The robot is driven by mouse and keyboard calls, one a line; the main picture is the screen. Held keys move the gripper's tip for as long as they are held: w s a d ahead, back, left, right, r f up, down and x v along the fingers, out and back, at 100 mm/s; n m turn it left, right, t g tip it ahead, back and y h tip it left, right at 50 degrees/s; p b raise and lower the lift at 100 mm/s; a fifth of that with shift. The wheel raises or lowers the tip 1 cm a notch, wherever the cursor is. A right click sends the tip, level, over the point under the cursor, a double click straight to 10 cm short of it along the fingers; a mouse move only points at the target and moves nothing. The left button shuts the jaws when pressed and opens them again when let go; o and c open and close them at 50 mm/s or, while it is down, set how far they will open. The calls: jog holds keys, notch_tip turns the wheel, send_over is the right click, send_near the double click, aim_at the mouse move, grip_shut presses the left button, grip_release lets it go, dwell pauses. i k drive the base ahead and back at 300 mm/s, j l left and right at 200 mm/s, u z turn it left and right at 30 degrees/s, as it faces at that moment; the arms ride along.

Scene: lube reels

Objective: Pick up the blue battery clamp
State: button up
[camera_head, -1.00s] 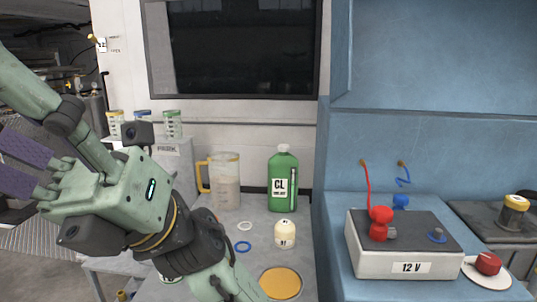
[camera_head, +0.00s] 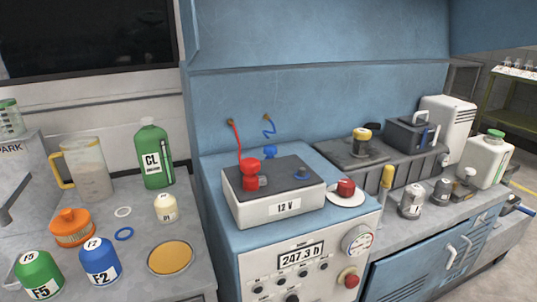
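The blue battery clamp (camera_head: 269,152) sits at the back of the 12 V battery box (camera_head: 280,207), near its rear edge. A coiled blue cable (camera_head: 269,127) runs from it up to the blue wall panel. A red clamp (camera_head: 249,166) on a red cable sits on a post at the box's left side. A blue post (camera_head: 302,174) stands bare on the right of the box top. My gripper is not in this view.
A red knob on a white disc (camera_head: 345,189) is right of the box. A control panel with a 247.3 h display (camera_head: 300,256) is below. The left bench holds a green CL bottle (camera_head: 154,155), a jug (camera_head: 86,170) and several small containers.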

aim_at(270, 150)
jog(key=i+l, duration=0.15)
jog(key=l, duration=0.15)
jog(key=i+l+z, duration=0.1)
jog(key=i+l, duration=0.1)
jog(key=i, duration=0.3)
jog(key=i+l, duration=0.1)
jog(key=i, duration=0.35)
jog(key=z, duration=0.05)
